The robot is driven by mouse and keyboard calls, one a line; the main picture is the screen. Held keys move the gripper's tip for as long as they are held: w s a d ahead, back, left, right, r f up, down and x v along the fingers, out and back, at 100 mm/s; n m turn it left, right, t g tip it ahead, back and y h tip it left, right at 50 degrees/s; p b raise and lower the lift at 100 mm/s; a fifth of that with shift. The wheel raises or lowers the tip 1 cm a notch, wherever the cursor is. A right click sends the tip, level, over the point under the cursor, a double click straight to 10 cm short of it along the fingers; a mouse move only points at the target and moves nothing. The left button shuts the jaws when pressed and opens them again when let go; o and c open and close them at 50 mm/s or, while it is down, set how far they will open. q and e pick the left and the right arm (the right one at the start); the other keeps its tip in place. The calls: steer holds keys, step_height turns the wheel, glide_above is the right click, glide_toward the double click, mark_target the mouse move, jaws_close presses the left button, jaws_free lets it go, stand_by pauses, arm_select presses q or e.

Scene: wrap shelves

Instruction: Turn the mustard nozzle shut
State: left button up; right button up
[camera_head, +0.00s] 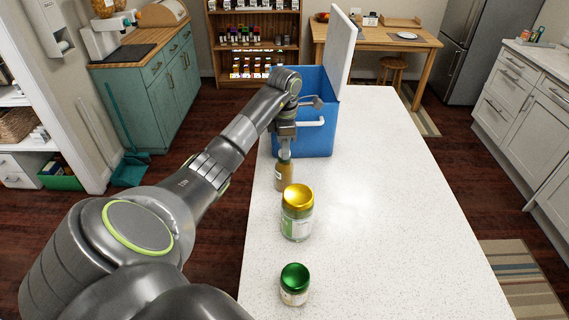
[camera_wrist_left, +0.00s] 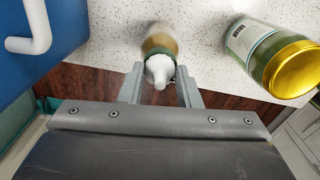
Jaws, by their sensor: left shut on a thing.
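The mustard bottle (camera_head: 284,177) stands upright on the white counter near its left edge, between the blue cooler and the gold-lidded jar. Its white nozzle (camera_wrist_left: 159,67) points up toward the camera in the left wrist view, with the brownish bottle body (camera_wrist_left: 160,41) below it. My left gripper (camera_head: 285,148) comes down from above onto the nozzle. In the left wrist view its two fingers (camera_wrist_left: 160,84) are on either side of the nozzle, shut on it. Whether the nozzle is turned open or shut cannot be told. My right gripper is not in view.
The gold-lidded jar (camera_head: 297,222) stands close in front of the bottle. A green-lidded jar (camera_head: 295,284) is nearer on the counter (camera_head: 400,230). An open blue cooler (camera_head: 318,135) with a white handle stands just behind. The counter's right side is clear.

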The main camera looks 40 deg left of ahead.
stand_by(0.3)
arm_select(q)
steer(key=shift+f+m+b, duration=0.1)
steer(key=shift+m+b, duration=0.25)
steer(key=shift+m, duration=1.65)
steer(key=shift+m, duration=0.9)
